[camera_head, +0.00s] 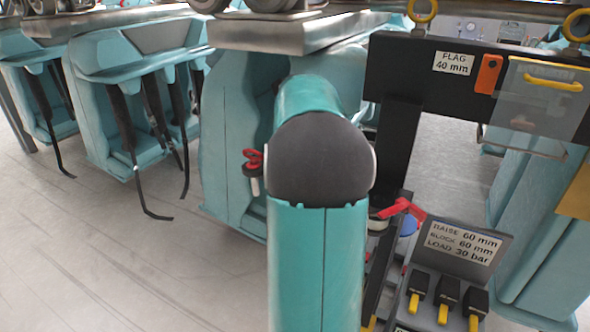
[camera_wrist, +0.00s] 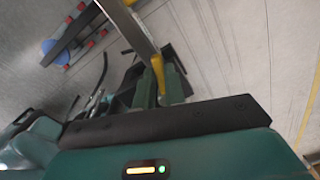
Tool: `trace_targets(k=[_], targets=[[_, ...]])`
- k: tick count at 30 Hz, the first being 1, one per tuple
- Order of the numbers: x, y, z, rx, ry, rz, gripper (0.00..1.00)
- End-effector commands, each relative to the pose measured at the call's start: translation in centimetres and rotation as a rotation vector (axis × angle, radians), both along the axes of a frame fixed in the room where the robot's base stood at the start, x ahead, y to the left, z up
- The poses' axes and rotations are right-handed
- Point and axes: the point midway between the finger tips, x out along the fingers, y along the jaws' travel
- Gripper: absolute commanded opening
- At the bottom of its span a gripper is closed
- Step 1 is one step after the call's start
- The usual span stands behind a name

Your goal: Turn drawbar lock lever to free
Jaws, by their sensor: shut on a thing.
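I cannot tell for sure whether this bar is the drawbar lock lever. In the head view, my teal arm with its dark joint fills the middle and hides the gripper and what it holds. A red lever (camera_head: 404,208) sticks out just right of my arm, and a smaller red handle (camera_head: 253,160) shows left of it. No lock marking is readable.
Teal coaster seats (camera_head: 135,110) with dark hanging straps stand at the left. A black frame (camera_head: 415,75) carries a "FLAG 40 mm" label (camera_head: 453,63) and a clear panel (camera_head: 540,98). A panel with yellow-tipped switches (camera_head: 445,300) sits low right. The floor at lower left is clear.

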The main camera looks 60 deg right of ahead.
Motion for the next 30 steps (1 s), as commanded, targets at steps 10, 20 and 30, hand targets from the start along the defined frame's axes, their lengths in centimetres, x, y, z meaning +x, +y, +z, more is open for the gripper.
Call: trace_targets(k=[10,20,30], targets=[[0.0,-0.1,-0.1,-0.002,0.0,0.007,0.0],[0.0,-0.1,0.0,-0.001,-0.001,0.006,0.34],[0.1,-0.1,2.2,-0.004,-0.002,0.006,0.34]])
